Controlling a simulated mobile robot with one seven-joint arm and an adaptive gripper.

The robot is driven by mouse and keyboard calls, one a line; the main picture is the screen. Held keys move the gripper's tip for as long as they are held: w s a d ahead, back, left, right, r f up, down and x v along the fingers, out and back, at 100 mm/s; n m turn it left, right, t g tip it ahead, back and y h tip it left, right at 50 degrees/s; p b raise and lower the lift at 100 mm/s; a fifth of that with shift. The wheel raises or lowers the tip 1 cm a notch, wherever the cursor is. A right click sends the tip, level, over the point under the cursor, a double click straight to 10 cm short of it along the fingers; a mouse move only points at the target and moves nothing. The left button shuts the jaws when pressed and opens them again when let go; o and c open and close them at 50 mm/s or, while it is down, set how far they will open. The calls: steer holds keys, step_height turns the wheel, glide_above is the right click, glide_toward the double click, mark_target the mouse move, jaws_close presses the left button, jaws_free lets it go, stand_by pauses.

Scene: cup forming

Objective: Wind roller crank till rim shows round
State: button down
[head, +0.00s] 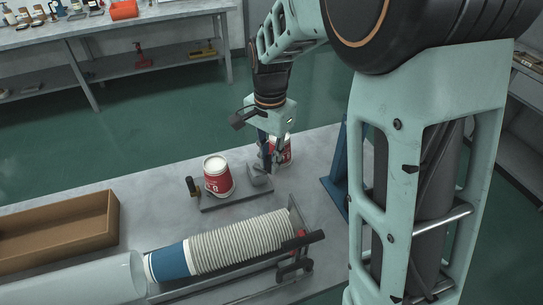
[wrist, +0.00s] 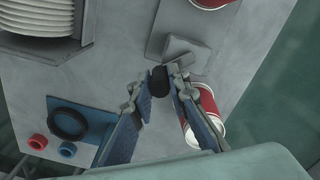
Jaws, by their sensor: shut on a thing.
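My gripper (head: 268,162) reaches down at the right end of a grey fixture plate (head: 226,202). In the wrist view its blue-padded fingers (wrist: 158,80) are closed around a black crank knob (wrist: 158,78); the head view hides this knob. A grey block (head: 259,182), likely the roller housing, sits beside the fingers and also shows in the wrist view (wrist: 188,52). A red-and-white paper cup (head: 218,180) stands on the plate left of the block. Its pale top faces up, but its rim is too small to judge. Only a red edge of it shows in the wrist view.
Another red cup (head: 285,152) stands close behind my gripper, near the right finger in the wrist view (wrist: 208,108). A rack of nested cups (head: 240,243) lies in front. A cardboard tray (head: 60,232) is left; a blue stand (head: 337,180) is right.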

steer(key=m, duration=0.2)
steer(key=s+a+m, duration=0.1)
steer(key=m, duration=0.1)
steer(key=shift+s+r+p, duration=0.1)
steer(key=shift+p, duration=0.25)
steer(key=shift+s+a+m+p, duration=0.2)
steer(key=shift+a+m, duration=0.1)
steer(key=shift+m, duration=0.75)
steer(key=shift+s+a+m+p, duration=0.15)
steer(key=shift+a+m, duration=0.15)
steer(key=shift+m, duration=0.75)
steer(key=shift+w, duration=0.1)
steer(key=c, duration=1.8)
jaws_free()
steer(key=shift+c, duration=0.2)
step_height(320, 180, up, 12)
